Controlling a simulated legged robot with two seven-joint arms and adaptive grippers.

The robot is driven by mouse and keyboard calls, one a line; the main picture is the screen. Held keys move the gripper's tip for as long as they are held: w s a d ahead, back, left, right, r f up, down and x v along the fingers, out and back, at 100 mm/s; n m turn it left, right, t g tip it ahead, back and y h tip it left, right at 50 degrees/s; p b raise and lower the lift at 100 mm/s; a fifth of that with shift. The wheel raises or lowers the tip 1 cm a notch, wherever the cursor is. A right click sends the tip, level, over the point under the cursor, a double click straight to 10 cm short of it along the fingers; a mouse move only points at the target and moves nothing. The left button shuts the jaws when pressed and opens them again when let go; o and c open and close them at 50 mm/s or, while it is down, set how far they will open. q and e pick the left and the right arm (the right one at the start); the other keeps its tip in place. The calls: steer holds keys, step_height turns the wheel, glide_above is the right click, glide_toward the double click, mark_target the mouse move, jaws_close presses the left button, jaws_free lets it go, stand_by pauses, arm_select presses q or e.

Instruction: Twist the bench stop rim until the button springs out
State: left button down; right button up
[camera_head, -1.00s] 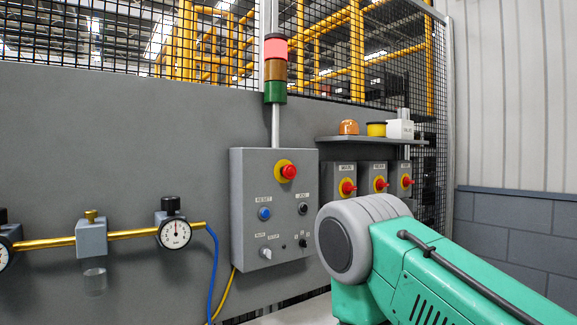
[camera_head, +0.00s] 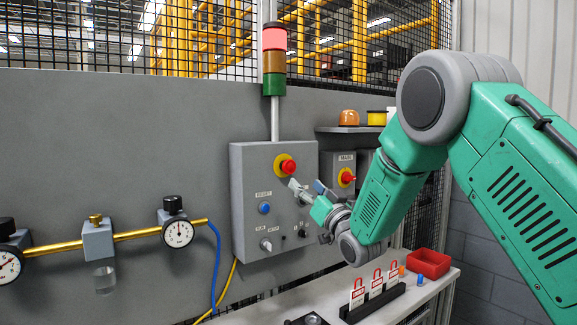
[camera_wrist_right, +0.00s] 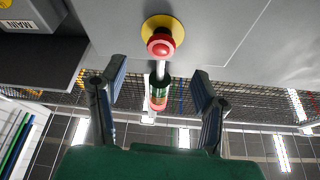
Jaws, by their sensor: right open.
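The bench stop is a red mushroom button (camera_head: 288,167) on a yellow round plate (camera_head: 279,160), near the top of the grey control box (camera_head: 245,215). My right gripper (camera_head: 307,187) is open and empty, just below and to the right of the button in the head view. In the right wrist view the red button (camera_wrist_right: 160,46) and its yellow plate (camera_wrist_right: 163,25) lie ahead, in line with the gap between the open fingers of my right gripper (camera_wrist_right: 158,82). The fingers appear apart from the button. My left gripper is not in view.
The box also carries a blue button (camera_head: 264,208) and a selector knob (camera_head: 266,245). A smaller box with a red switch (camera_head: 347,177) stands right of it. Red-tagged padlocks (camera_head: 375,284) and a red bin (camera_head: 429,263) are on the bench below. A stack light (camera_head: 275,60) rises above.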

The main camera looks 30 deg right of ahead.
mark_target(291, 169)
steer(key=p+x, duration=0.2)
steer(key=x, duration=0.7)
steer(key=shift+w+a, duration=0.1)
steer(key=shift+w, duration=0.1)
